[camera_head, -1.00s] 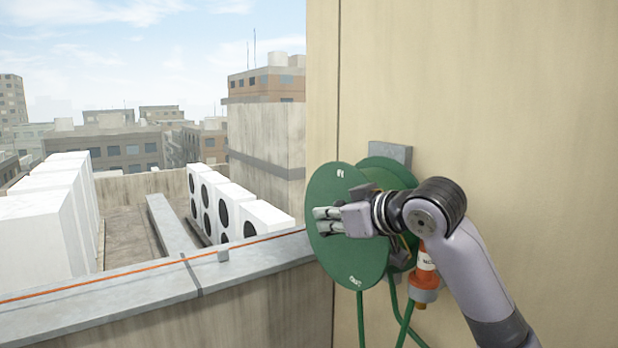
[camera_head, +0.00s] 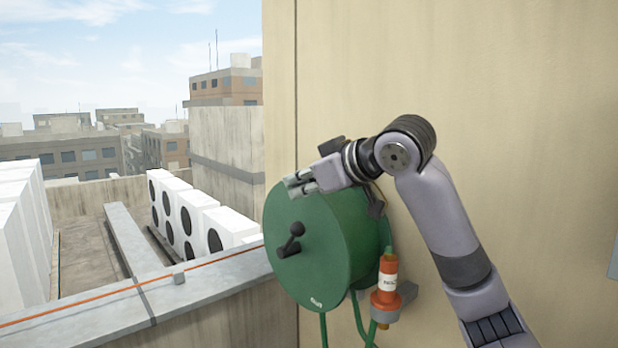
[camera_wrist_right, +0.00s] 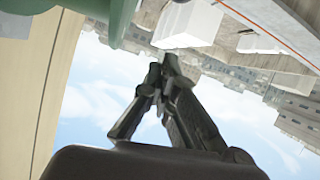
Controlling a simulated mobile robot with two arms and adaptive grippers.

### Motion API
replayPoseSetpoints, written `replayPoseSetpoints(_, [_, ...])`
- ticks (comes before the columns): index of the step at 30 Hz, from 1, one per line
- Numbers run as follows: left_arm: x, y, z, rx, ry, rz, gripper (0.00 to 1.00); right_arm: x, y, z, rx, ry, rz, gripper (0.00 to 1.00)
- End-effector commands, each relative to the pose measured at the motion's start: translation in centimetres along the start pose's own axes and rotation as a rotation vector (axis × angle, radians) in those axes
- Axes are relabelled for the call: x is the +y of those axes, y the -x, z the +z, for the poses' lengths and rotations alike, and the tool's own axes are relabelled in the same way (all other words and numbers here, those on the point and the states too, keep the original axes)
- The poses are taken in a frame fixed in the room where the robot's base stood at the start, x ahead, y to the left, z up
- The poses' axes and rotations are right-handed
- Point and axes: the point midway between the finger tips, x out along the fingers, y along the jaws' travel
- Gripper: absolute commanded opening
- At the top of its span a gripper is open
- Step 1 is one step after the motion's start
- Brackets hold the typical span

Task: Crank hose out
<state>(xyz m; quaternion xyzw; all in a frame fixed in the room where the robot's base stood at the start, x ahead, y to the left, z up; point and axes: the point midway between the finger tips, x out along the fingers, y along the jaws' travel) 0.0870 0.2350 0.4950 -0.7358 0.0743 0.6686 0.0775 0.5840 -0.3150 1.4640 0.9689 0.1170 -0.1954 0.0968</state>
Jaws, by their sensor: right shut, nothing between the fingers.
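The green hose reel (camera_head: 325,262) is mounted on the beige wall, with its round front plate turned to the left. A dark crank handle with a round knob (camera_head: 295,229) stands out from the middle of the plate. Green hose (camera_head: 358,320) hangs below the reel. My right gripper (camera_head: 300,183) is shut and empty at the upper edge of the plate, above the crank and apart from it. In the right wrist view its fingers (camera_wrist_right: 166,72) meet at their tips, with part of the reel (camera_wrist_right: 105,16) at the top. My left gripper is not in view.
The wall (camera_head: 520,120) is close behind my right arm.

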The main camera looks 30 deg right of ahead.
Motion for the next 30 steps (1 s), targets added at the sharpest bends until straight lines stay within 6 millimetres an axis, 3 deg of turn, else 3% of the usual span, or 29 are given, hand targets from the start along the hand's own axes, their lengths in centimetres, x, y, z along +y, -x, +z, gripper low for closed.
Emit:
replayPoseSetpoints(7, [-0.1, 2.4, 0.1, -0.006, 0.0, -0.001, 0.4, 0.0, -5.5, -0.2, -0.006, -0.002, -0.003, 0.0])
replayPoseSetpoints(9, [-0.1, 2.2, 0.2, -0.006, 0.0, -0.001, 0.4, 0.1, -4.9, 1.2, -0.004, 0.001, 0.002, 0.0])
replayPoseSetpoints(15, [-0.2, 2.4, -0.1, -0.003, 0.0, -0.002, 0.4, 0.0, -4.2, 3.1, -0.003, 0.001, 0.0, 0.0])
replayPoseSetpoints(30, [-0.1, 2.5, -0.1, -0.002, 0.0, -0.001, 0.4, 0.0, -3.8, 3.8, 0.0, 0.001, -0.001, 0.0])
